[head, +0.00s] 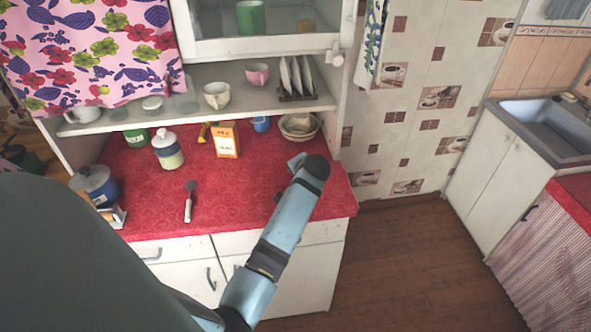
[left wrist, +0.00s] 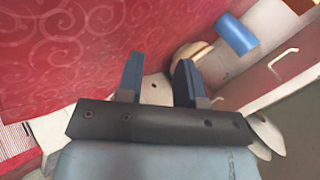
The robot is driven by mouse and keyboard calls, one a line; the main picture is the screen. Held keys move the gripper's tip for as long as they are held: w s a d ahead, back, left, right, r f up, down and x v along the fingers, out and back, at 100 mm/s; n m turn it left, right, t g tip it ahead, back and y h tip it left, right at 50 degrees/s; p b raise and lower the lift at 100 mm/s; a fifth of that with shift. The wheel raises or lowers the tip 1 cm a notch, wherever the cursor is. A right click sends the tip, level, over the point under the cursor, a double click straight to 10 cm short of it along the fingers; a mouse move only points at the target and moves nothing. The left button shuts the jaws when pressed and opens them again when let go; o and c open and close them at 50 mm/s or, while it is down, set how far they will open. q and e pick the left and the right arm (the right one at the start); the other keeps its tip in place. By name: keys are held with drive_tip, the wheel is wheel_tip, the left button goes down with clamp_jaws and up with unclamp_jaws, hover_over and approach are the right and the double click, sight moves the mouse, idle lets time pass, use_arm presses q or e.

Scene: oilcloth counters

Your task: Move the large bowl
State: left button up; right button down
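A pale beige bowl (head: 301,133) stands on the red counter at its back right in the head view, below the shelf. Its inside looks layered; I cannot tell whether another bowl sits in it. My left gripper (head: 296,160) is just in front of the bowl, its fingers mostly hidden by my wrist. In the left wrist view my left gripper (left wrist: 156,77) has its two blue fingers apart with nothing held between them. A pale rounded thing, apparently the bowl (left wrist: 215,66), shows beyond the right finger, partly hidden. My right gripper is not in view.
A jar (head: 167,150), spatula (head: 189,200) and blue pot (head: 95,186) are farther left. The shelf (head: 230,101) overhangs the back. The counter's front middle is clear.

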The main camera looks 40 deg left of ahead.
use_arm(q)
drive_tip(key=s+d+f+t+h+b, duration=0.1)
drive_tip(key=s+d+f+t+h, duration=0.1)
drive_tip(key=s+d+f, duration=0.3)
drive_tip(key=shift+s+d+f+m+t, duration=0.35)
drive_tip(key=shift+s+d, duration=0.15)
drive_tip(key=shift+s, duration=1.15)
